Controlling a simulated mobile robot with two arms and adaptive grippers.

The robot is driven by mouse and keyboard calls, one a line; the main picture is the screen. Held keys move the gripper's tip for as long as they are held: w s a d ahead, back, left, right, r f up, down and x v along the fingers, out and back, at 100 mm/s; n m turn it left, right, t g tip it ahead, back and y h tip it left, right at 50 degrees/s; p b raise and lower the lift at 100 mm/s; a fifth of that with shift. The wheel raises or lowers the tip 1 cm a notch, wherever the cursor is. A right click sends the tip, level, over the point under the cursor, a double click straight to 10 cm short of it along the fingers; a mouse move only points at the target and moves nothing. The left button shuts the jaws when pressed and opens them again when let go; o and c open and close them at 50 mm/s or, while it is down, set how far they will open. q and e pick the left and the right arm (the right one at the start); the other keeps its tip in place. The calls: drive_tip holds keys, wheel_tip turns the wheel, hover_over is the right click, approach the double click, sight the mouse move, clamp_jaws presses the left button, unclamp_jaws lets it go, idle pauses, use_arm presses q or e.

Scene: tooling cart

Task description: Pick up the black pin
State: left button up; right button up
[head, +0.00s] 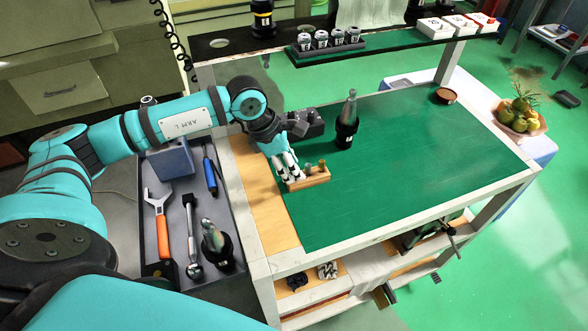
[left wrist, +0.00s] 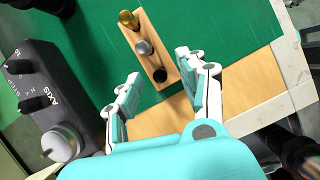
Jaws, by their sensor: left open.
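A small wooden block (left wrist: 151,55) stands on the cart top, holding a row of pins. In the left wrist view the black pin (left wrist: 160,75) shows as a dark round top at the near end of the row. A grey pin (left wrist: 143,46) is in the middle and a brass pin (left wrist: 127,19) at the far end. My left gripper (left wrist: 158,67) is open, its fingers on either side of the black pin's end of the block; contact cannot be told. In the head view the gripper (head: 287,168) hides the black pin at the block's left end (head: 312,181). My right gripper is not in view.
A dark control box with knobs (left wrist: 45,110) stands close beside the block. A black holder with a tool (head: 346,130) stands behind. A tool tray (head: 230,240) lies left of the cart. The green mat (head: 430,150) is mostly clear to the right.

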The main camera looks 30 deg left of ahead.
use_arm(q)
drive_tip(key=shift+x, duration=0.9)
drive_tip(key=shift+r, duration=0.1)
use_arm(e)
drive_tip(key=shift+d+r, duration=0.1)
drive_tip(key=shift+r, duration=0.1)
use_arm(q)
drive_tip(key=shift+c, duration=0.4)
clamp_jaws()
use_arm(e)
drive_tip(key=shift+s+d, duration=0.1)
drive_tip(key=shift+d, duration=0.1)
use_arm(q)
drive_tip(key=shift+r, duration=0.15)
drive_tip(key=shift+r+b, duration=0.4)
drive_tip(key=shift+r, duration=0.2)
drive_tip(key=shift+s+d+r+b, duration=0.1)
drive_tip(key=shift+r+b, duration=0.2)
drive_tip(key=shift+r, duration=0.15)
drive_tip(key=shift+s+d+r+b, duration=0.1)
drive_tip(key=shift+r+b, duration=0.15)
drive_tip(key=shift+r, duration=0.25)
drive_tip(key=s+d+r+b, duration=0.1)
drive_tip(key=s+d+b, duration=0.3)
drive_tip(key=s+d, duration=0.6)
drive_tip(key=shift+d+r, duration=0.35)
drive_tip(key=shift+d, duration=0.4)
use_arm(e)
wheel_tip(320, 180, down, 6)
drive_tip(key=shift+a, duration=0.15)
